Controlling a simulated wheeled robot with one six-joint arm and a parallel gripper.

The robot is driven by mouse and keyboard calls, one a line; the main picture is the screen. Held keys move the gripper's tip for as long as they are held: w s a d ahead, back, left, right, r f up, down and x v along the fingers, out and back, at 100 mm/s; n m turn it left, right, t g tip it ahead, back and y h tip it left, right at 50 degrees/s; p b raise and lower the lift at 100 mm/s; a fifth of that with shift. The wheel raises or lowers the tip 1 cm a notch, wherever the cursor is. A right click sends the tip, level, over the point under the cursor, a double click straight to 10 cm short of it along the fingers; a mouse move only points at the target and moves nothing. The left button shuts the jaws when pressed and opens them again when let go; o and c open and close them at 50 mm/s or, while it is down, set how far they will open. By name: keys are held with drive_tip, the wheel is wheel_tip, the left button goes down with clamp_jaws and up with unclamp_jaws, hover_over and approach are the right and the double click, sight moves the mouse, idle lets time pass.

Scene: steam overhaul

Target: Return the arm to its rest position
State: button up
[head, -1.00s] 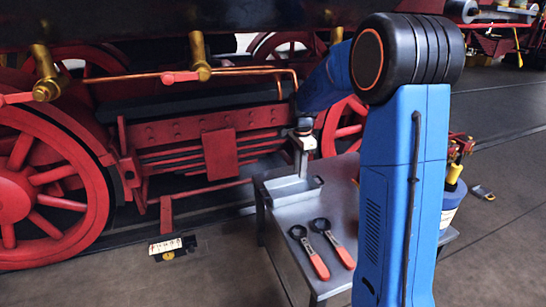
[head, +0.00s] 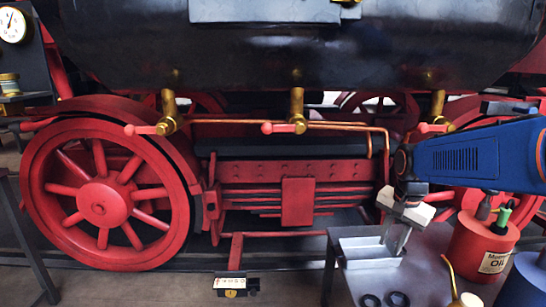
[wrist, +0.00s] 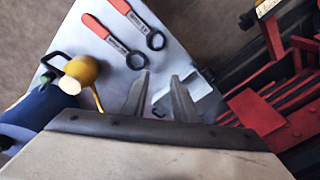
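My gripper (head: 396,240) hangs over the grey metal table (head: 432,272), pointing down, at the end of my blue arm, which reaches in from the right. In the wrist view my gripper (wrist: 160,78) shows two grey fingers with a gap between them and nothing held. A shallow metal tray (head: 362,248) on the table lies close to the fingers; I cannot tell whether they touch it. Two ring wrenches with red handles lie on the table in the wrist view, one (wrist: 104,40) left of the other (wrist: 136,20).
A red oil can (head: 482,245) and a blue container (head: 522,285) stand at the right. A yellow oiler (wrist: 85,70) shows in the wrist view. Behind is the locomotive with its red wheel (head: 105,205) and brass valves (head: 297,108).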

drive_tip(key=s+a+n+t, duration=0.1)
drive_tip(key=s+n, duration=0.4)
drive_tip(key=s, duration=0.6)
drive_tip(key=s+a+f+n+t, duration=0.1)
drive_tip(key=s+n, duration=0.4)
drive_tip(key=s, duration=0.6)
drive_tip(key=shift+a+t, duration=0.4)
drive_tip(key=shift+a, duration=0.4)
